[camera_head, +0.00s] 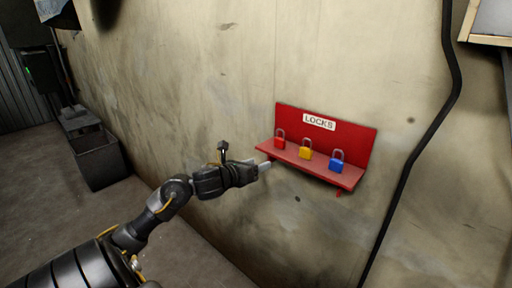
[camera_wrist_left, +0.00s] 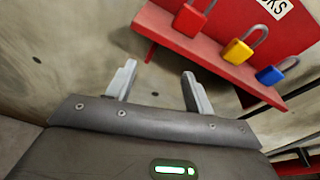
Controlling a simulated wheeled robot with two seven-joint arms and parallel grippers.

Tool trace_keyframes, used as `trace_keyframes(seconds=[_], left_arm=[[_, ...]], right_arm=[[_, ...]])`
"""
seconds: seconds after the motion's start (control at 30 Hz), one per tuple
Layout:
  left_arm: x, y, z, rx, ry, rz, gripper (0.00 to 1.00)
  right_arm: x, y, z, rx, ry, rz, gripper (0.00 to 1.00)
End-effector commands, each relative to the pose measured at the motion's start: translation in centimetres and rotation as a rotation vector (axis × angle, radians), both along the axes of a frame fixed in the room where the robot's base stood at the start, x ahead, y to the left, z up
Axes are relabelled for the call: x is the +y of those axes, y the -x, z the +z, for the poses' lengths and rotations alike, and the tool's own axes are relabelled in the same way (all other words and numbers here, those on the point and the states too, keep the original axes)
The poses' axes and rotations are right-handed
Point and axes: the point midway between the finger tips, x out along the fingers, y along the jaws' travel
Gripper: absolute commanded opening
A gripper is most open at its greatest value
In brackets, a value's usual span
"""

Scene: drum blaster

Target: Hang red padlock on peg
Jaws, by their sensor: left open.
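The red padlock (camera_head: 280,140) stands upright at the left end of a red shelf (camera_head: 345,180) labelled LOCKS on the wall. It also shows at the top of the left wrist view (camera_wrist_left: 189,20). My left gripper (camera_head: 266,167) is just left of and below the shelf's left end. In the left wrist view the two fingers (camera_wrist_left: 158,82) are apart with nothing between them, and the padlock is beyond them, not touching. A small peg-like piece (camera_head: 338,194) shows under the shelf's right end; I cannot tell if it is the peg. My right gripper is not in view.
A yellow padlock (camera_head: 305,152) and a blue padlock (camera_head: 336,165) stand on the shelf to the right of the red one. A black cable (camera_head: 408,165) runs down the wall right of the shelf. A dark bin (camera_head: 97,160) stands on the floor at left.

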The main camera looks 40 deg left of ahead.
Motion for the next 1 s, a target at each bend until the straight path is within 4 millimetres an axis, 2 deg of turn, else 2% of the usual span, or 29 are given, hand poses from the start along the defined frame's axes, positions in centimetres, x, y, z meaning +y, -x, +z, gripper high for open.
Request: trace_keyframes(seconds=[0.03,0.1,0.23,0.4,0.57,1.0], left_arm=[[-0.5,0.4,2.3,-0.026,-0.074,-0.02,0.53],[-1.0,0.9,4.1,-0.049,-0.155,-0.038,0.53],[-1.5,1.4,5.7,-0.071,-0.234,-0.053,0.53],[-1.6,1.3,5.8,-0.074,-0.245,-0.056,0.53],[-1.5,0.5,5.7,-0.076,-0.24,-0.053,0.53],[-1.5,-4.8,5.1,-0.075,-0.238,-0.055,0.53]], right_arm=[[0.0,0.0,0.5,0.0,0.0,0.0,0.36],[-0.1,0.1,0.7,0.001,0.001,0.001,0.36],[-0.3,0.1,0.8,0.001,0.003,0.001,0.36],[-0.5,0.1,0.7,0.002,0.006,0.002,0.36],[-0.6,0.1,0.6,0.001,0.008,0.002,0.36],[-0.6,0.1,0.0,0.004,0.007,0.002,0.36]])
